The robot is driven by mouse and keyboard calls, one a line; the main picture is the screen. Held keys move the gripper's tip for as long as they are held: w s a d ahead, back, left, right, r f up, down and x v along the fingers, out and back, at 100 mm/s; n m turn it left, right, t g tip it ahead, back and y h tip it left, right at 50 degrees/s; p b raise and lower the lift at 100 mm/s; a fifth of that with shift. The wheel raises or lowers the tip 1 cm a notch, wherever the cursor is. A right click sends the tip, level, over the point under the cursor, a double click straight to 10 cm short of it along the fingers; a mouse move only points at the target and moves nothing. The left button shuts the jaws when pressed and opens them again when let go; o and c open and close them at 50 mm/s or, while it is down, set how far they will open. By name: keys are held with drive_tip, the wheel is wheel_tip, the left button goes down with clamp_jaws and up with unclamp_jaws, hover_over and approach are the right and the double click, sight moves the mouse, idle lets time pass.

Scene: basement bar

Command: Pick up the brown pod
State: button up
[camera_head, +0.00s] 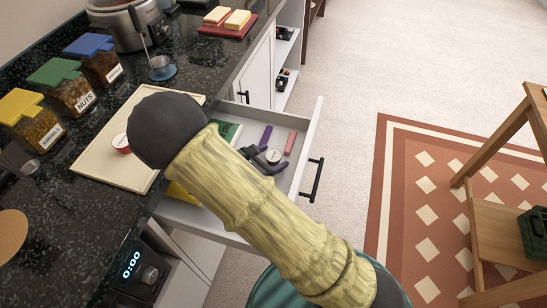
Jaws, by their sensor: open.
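A small round pod with a pale lid (273,156) lies in the open drawer (305,140). Its side looks dark, but it is too small to be sure that it is brown. My gripper (266,158) is dark and open, low over the drawer, with its fingers right by this pod. I cannot tell whether they touch it. A second pod, with a pale lid and a reddish side (121,143), sits on the cutting board (100,165) on the counter. My arm hides part of the drawer and the board.
The drawer also holds a purple bar (266,136), a pink bar (290,143) and a green item (228,131). Jars with yellow (18,104), green (52,71) and blue (88,45) lids stand at the counter's back. A wooden stand (487,215) is at right.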

sight(270, 158)
drive_tip(key=c, duration=1)
drive_tip(key=shift+c, duration=0.2)
wheel_tip(270, 158, up, 10)
drive_tip(key=p, duration=0.1)
drive_tip(key=shift+p, duration=0.4)
